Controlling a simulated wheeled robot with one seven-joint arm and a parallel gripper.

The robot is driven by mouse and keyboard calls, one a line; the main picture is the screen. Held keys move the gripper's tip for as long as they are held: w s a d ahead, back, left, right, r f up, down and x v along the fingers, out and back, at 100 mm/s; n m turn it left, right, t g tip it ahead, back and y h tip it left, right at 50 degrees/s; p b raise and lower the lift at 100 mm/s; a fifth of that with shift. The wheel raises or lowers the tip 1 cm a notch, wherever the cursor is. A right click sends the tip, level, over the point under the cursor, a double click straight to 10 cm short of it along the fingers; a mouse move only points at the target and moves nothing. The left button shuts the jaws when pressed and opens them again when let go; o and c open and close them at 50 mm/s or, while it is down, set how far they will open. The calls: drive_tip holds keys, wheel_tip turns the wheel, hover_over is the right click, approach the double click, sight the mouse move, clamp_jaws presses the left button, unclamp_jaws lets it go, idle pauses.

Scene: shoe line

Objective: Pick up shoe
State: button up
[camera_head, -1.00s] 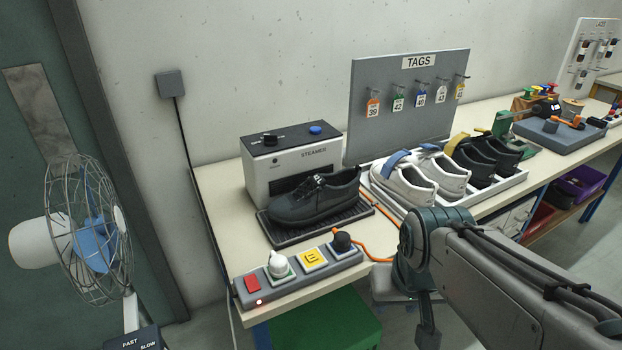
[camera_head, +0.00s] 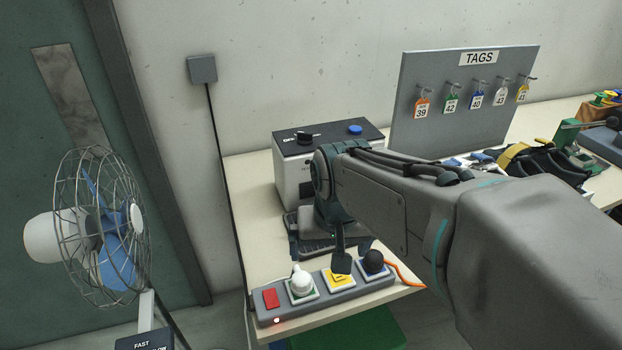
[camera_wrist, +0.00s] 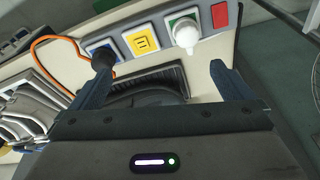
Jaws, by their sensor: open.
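The dark grey shoe shows in the wrist view as a dark rounded shape (camera_wrist: 150,98) between the fingers, partly covered by my gripper's body. In the head view my arm hides it. It lies over the black ribbed tray (camera_wrist: 166,74), and part of that tray (camera_head: 318,246) shows below my gripper in the head view. My gripper (camera_head: 317,256) is open, with its fingers apart, over the tray in front of the steamer. The fingers also show spread in the wrist view (camera_wrist: 161,66). I cannot tell whether they touch the shoe.
The steamer (camera_head: 292,165) stands behind my gripper. A control strip (camera_head: 356,288) with a red button, white knob, yellow button and black knob lies along the front edge. The tag board (camera_head: 435,90) and other shoes (camera_head: 550,160) are to the right. A fan (camera_head: 92,235) stands left.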

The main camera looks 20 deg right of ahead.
drive_tip(key=w+d+r+m+g+p, duration=0.1)
drive_tip(key=w+d+m+p, duration=0.1)
drive_tip(key=w+d+m, duration=0.2)
drive_tip(key=w+d+m+p, duration=0.2)
drive_tip(key=w+d+m, duration=0.3)
drive_tip(key=w, duration=0.5)
drive_tip(key=w+d+r+m+g+p, duration=0.1)
drive_tip(key=w+d+m+p, duration=0.1)
drive_tip(key=w+d+m, duration=0.3)
drive_tip(key=shift+w+d+r+m+g+p, duration=0.15)
drive_tip(key=shift+w+m+p, duration=0.1)
drive_tip(key=shift+w, duration=0.4)
drive_tip(key=shift+w+a+r+m+g+p, duration=0.15)
drive_tip(key=shift+w+m, duration=0.1)
drive_tip(key=shift+w, duration=0.4)
wheel_tip(320, 180, down, 8)
drive_tip(key=shift+d+f+p, duration=0.15)
drive_tip(key=shift+p, duration=0.4)
drive_tip(key=shift+w+d+f+p, duration=0.1)
drive_tip(key=shift+f+p, duration=0.35)
drive_tip(key=shift+f, duration=0.85)
drive_tip(key=shift+d+f+p, duration=0.1)
drive_tip(key=shift+f+p, duration=0.3)
drive_tip(key=shift+f, duration=0.9)
drive_tip(key=c, duration=1.1)
